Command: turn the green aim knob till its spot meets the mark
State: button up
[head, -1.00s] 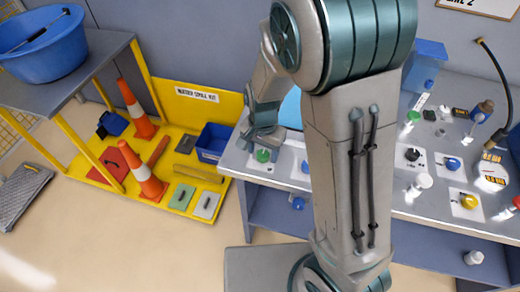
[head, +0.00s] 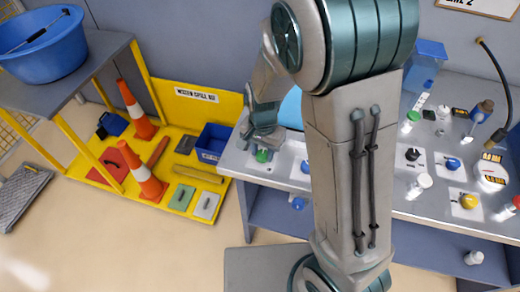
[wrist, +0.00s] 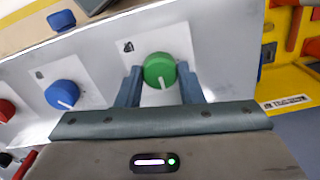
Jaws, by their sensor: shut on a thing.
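The green aim knob (wrist: 160,69) sits on a white plate on the bench panel. A white line on its face points down in the wrist view, toward my palm. My gripper (wrist: 159,82) is shut on the knob, with one blue-grey finger at its left and one at its right. A small dark symbol (wrist: 127,46) is on the plate, up and left of the knob; I cannot tell if it is the mark. In the head view the green knob (head: 262,156) shows just below my gripper (head: 261,143), at the bench's left end.
A blue knob (wrist: 63,95) stands on its own plate left of the green one, with a red knob (wrist: 6,110) farther left. The yellow spill station (head: 170,185) stands left of the bench.

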aim_at(262, 153)
jog(key=shift+w+a+r+n+b, duration=0.15)
jog(key=shift+n+b, duration=0.15)
jog(key=shift+n, duration=0.2)
jog(key=shift+n+b, duration=0.3)
jog(key=shift+n, duration=0.4)
jog(key=shift+n+b, duration=0.65)
jog(key=shift+n, duration=0.95)
jog(key=o, duration=1)
notch_tip(262, 153, up, 14)
